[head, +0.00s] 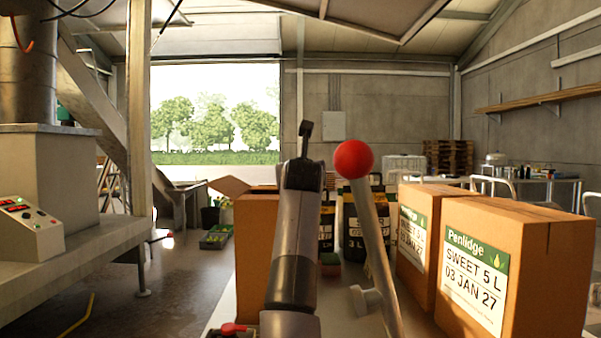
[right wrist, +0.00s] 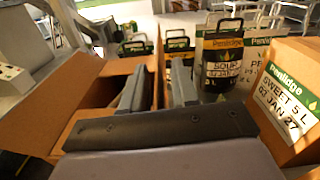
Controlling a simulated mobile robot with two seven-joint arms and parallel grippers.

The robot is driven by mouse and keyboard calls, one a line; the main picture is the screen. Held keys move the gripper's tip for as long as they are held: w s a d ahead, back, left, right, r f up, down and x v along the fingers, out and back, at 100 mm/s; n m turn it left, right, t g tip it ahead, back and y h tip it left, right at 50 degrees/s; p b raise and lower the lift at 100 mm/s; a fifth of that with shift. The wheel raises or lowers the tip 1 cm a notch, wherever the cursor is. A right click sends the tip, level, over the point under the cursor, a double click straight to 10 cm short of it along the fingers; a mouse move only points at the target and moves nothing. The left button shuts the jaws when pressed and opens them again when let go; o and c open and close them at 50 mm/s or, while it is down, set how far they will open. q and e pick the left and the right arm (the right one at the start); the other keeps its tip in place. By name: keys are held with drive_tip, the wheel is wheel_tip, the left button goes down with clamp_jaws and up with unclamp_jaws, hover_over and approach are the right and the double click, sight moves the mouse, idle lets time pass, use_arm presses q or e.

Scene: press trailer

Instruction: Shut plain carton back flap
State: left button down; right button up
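The plain carton (head: 257,245) stands left of centre on the pale table in the head view, partly behind my arm. A flap (head: 231,187) sticks out to the left from its top. In the right wrist view the carton (right wrist: 80,118) is open, with brown walls and flaps around a shadowed inside; I cannot tell which flap is the back one. Whether the fingers touch the carton is unclear. My left gripper is not in view.
Labelled Penlidge cartons (head: 473,265) stand on the right. Black-labelled containers with handles (right wrist: 222,62) stand behind the plain carton. A grey lever with a red ball (head: 353,160) rises right of my arm. A machine with a control box (head: 30,225) is at left.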

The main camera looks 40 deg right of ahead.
drive_tip(key=b+v, duration=0.1)
drive_tip(key=v, duration=0.6)
drive_tip(key=shift+b, duration=0.3)
